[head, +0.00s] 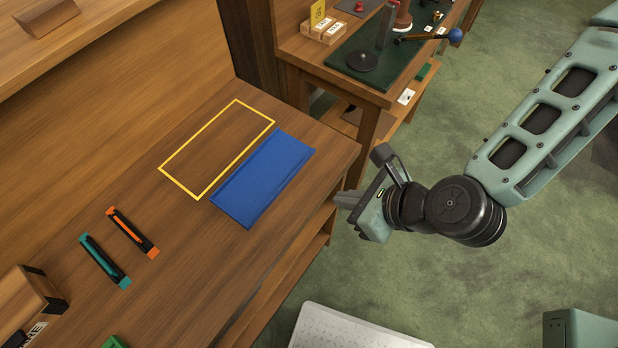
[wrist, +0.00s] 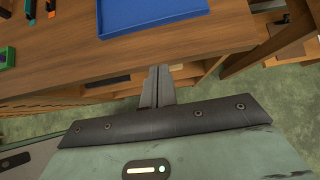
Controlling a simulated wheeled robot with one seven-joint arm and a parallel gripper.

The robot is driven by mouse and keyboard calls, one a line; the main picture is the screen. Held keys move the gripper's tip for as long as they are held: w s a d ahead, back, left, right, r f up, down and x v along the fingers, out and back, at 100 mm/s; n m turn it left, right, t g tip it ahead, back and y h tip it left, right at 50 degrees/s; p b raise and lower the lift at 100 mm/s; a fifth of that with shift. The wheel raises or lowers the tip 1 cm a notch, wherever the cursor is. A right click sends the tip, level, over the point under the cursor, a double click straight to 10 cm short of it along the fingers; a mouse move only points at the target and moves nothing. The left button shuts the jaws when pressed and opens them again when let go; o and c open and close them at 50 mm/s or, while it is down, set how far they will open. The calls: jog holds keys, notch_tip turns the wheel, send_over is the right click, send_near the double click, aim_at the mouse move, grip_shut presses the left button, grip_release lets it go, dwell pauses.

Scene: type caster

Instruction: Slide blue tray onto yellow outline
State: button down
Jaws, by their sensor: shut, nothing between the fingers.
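The blue tray (head: 263,178) lies flat on the wooden bench top, near its right edge in the head view. The yellow outline (head: 180,184) is a rectangle on the bench, just left of the tray. The tray lies along the outline's right side and mostly outside it. In the wrist view the tray (wrist: 150,14) is at the top, cut off by the frame. My gripper (head: 340,200) is off the bench's right edge, apart from the tray. In the wrist view its fingers (wrist: 157,85) are together and empty, pointing toward the bench edge.
Orange (head: 133,232) and teal (head: 105,260) tools lie on the bench at the left. A wooden block (head: 28,300) stands at the lower left. Another bench (head: 375,85) with a green mat stands behind. The bench top around the outline is clear.

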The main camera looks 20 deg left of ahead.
aim_at(287, 185)
jog(key=b+x, duration=0.5)
jog(key=x, duration=0.4)
jog(key=shift+a+f, duration=0.2)
jog(key=shift+a, duration=0.1)
jog(key=shift+w+a+f+p, duration=0.1)
jog(key=shift+w+a+p, duration=0.1)
jog(key=shift+a, duration=0.45)
jog(key=shift+w+a+f+p, duration=0.1)
jog(key=shift+w+a+p, duration=0.15)
jog(key=shift+a, duration=0.45)
jog(key=shift+w+a+p, duration=0.2)
jog(key=shift+a, duration=0.45)
jog(key=w+a, duration=0.1)
jog(key=a, duration=0.4)
jog(key=w+a+b, duration=0.1)
jog(key=w+a, duration=0.1)
jog(key=a, duration=0.3)
jog(key=w+a, duration=0.1)
jog(key=a, duration=0.3)
jog(key=shift+w+a+b, duration=0.15)
jog(key=shift+a+b, duration=0.2)
jog(key=shift+a, duration=0.05)
